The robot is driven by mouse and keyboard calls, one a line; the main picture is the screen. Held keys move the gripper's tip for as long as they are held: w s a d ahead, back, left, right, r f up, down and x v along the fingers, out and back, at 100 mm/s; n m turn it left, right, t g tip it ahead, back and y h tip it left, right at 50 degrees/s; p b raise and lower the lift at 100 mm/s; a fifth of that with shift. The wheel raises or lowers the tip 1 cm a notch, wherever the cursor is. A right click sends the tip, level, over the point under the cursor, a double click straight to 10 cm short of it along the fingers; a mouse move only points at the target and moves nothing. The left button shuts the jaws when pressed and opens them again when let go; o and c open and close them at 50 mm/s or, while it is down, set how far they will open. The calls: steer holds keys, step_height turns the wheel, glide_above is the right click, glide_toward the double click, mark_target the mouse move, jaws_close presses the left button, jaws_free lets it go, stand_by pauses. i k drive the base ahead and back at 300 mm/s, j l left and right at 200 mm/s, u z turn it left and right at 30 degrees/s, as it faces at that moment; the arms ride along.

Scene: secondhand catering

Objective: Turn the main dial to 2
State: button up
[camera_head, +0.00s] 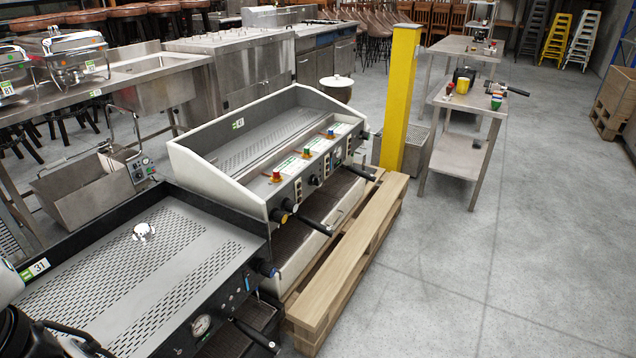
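A white espresso machine (222,172) stands on a wooden pallet in the middle of the view. Its sloping front panel carries a small dark round knob (315,180) near the middle. Red, green and blue-topped knobs stand along its upper edge. A nearer espresso machine (130,290) at the lower left has a round gauge (201,325) on its front. I cannot tell which of these is the main dial, and no numbers on a dial can be read. Dark and white parts of my arm show at the lower left edge; my gripper's fingers are not in view.
The pallet (345,262) sticks out in front of the white machine. A yellow post (400,100) stands behind it. A steel table (462,155) with small items stands to the right. The concrete floor (480,280) at the right is clear. Steel counters line the back left.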

mark_target(313, 180)
steer(key=i+l+u, duration=0.25)
steer(key=i+l, duration=1.65)
